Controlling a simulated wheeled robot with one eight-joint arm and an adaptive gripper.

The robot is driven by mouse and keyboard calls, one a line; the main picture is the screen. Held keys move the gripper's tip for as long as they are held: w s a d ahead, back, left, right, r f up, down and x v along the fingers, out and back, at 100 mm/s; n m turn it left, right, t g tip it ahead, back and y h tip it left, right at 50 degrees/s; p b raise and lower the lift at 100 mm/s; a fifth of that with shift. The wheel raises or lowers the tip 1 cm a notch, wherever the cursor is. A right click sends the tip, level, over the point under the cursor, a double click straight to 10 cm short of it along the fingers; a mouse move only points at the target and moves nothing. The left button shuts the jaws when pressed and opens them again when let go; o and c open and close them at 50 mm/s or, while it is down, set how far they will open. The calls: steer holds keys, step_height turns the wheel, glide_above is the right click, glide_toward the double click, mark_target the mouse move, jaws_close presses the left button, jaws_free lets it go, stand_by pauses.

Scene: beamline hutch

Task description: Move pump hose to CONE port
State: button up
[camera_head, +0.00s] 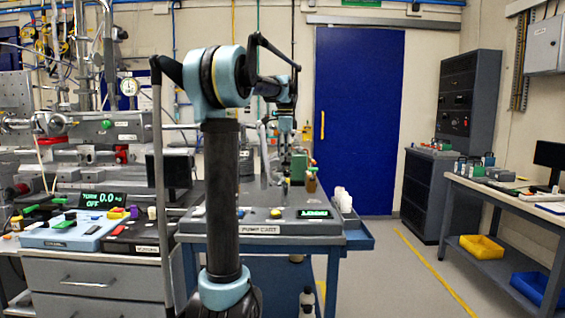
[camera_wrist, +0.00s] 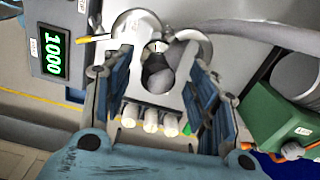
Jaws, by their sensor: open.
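In the wrist view my gripper (camera_wrist: 156,58) is open, with its two blue fingers apart. A grey cylindrical piece (camera_wrist: 158,78) shows between the fingers, near round metal fittings (camera_wrist: 135,22); I cannot tell whether it is the hose end or a port. A grey hose-like tube (camera_wrist: 245,34) runs to the right from beside the fittings. In the head view my arm reaches over the pump cart (camera_head: 262,229), and the gripper is small and partly hidden there. I cannot read a CONE label in either view.
A green box (camera_wrist: 278,120) stands right of the fingers, and a display reading 1000 (camera_wrist: 55,52) is at upper left. White bottles (camera_head: 342,200) sit at the cart's right side. A crowded bench (camera_head: 95,268) stands left. Floor (camera_head: 390,270) is clear right of the cart.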

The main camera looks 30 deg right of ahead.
step_height(320, 180, up, 9)
steer(key=shift+r, duration=0.2)
steer(key=shift+s, duration=0.1)
